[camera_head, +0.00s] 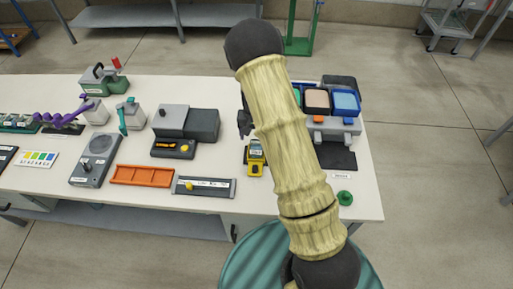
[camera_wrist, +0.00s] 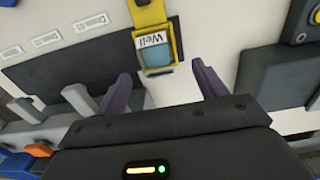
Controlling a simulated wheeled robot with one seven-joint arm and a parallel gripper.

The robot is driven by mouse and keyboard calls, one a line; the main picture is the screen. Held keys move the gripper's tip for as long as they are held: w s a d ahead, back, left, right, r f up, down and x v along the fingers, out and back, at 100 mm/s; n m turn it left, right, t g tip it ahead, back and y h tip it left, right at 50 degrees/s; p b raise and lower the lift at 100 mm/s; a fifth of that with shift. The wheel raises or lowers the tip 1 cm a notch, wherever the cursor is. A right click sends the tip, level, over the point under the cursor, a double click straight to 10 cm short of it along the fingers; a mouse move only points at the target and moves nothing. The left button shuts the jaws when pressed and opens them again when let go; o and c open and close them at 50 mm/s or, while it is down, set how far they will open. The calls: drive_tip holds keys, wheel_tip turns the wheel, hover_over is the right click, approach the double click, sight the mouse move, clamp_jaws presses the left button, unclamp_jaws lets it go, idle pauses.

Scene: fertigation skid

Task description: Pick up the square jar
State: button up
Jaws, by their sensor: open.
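A small square jar with a bluish body and a white label reading "Well" (camera_wrist: 154,56) sits in a yellow frame (camera_wrist: 178,38) in the wrist view. In the head view the yellow frame and jar (camera_head: 256,157) stand on the white table, just left of my arm. My gripper (camera_wrist: 163,88) is open, its two purple fingers apart with nothing between them. The jar lies just beyond the fingertips, roughly midway between them. In the head view my gripper (camera_head: 244,123) is mostly hidden behind my arm.
A dark grey box unit (camera_head: 190,122) stands left of the jar. Coloured bins (camera_head: 345,101) and a grey stand with levers (camera_head: 333,127) are to the right. A green knob (camera_head: 345,198) lies near the front edge. An orange tray (camera_head: 142,175) is further left.

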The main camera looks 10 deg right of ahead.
drive_tip(key=shift+f, duration=0.75)
drive_tip(key=shift+s+d+f+p, duration=0.1)
drive_tip(key=shift+d+f+p, duration=0.05)
drive_tip(key=shift+f+p, duration=0.4)
drive_tip(key=shift+d+f+p, duration=0.15)
drive_tip(key=shift+f+p, duration=0.35)
drive_tip(key=shift+f, duration=1.55)
drive_tip(key=shift+c, duration=0.4)
drive_tip(key=c, duration=1)
